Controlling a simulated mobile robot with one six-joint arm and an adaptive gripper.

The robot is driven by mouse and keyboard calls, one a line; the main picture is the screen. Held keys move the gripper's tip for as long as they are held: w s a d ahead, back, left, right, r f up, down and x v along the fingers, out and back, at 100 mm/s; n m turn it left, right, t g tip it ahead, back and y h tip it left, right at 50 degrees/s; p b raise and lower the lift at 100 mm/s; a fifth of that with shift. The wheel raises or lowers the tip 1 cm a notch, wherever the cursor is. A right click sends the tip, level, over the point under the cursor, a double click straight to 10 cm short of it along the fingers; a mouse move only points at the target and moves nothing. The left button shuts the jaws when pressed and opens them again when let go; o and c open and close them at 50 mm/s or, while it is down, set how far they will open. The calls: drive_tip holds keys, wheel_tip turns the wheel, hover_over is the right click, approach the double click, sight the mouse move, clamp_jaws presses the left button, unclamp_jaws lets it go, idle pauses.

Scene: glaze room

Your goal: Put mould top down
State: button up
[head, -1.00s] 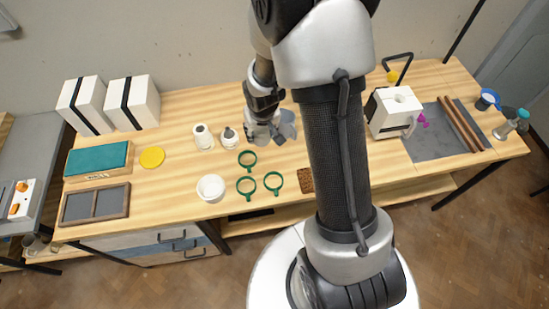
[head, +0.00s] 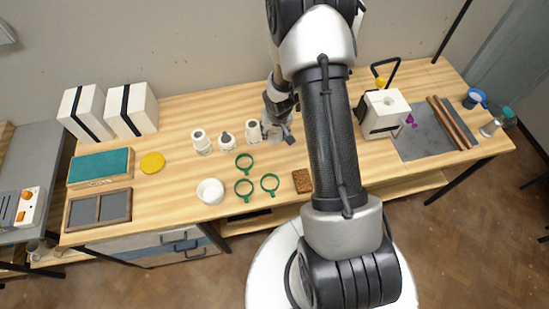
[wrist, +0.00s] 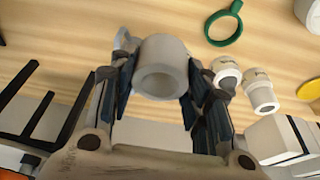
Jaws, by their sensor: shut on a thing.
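My gripper (head: 278,136) is at the back middle of the wooden table, right of the jars. In the wrist view the gripper (wrist: 162,72) has its fingers on both sides of a pale hollow cylinder (wrist: 165,50), with its round opening towards the camera. It is shut on this cylinder. In the head view the gripper mostly hides it, and I cannot tell whether its base touches the table. A white mould block (head: 386,108) with a round hole on top stands to the right. Two more white mould blocks with black straps (head: 86,114) (head: 130,108) stand back left.
Several green rings (head: 243,188), a white bowl (head: 210,191) and a brown block (head: 302,181) lie nearer the front. A grey slab (head: 416,142) is at right.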

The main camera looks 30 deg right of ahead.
wheel_tip(320, 180, down, 15)
drive_tip(key=b, duration=1.4)
drive_tip(key=shift+f, duration=0.2)
drive_tip(key=o, duration=1.1)
